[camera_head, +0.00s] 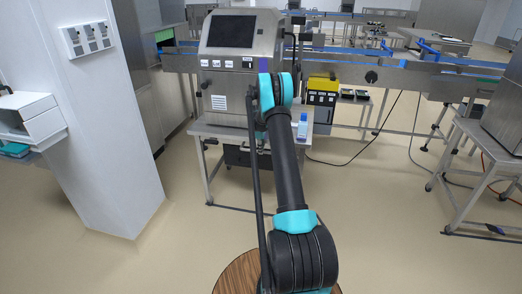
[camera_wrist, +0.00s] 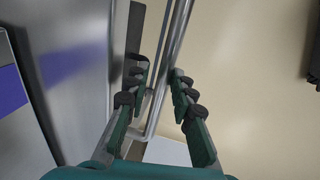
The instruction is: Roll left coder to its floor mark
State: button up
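The coder is a steel cabinet (camera_head: 225,84) with a dark screen (camera_head: 231,31) and a row of small buttons. It stands on a steel-legged stand (camera_head: 207,130); my arm covers part of both. In the wrist view my gripper (camera_wrist: 160,72) is open, with its two dark green fingers spread. A bent metal tube (camera_wrist: 176,45) runs between the fingers; I cannot tell whether either finger touches it. A steel panel (camera_wrist: 85,70) fills the left of that view. My gripper is hidden in the head view. No floor mark can be made out.
A white pillar (camera_head: 105,120) stands at left beside a white wall box (camera_head: 30,118). A conveyor (camera_head: 400,75) crosses behind the coder. A yellow-topped unit (camera_head: 322,88) and a small bottle (camera_head: 302,126) are right of it. A steel table (camera_head: 470,130) stands at right.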

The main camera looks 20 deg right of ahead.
jog(key=o, duration=0.3)
jog(key=r, duration=0.4)
jog(key=s+r, duration=0.1)
jog(key=r, duration=0.2)
jog(key=s+a+r, duration=0.1)
jog(key=r, duration=0.3)
jog(key=shift+r, duration=0.35)
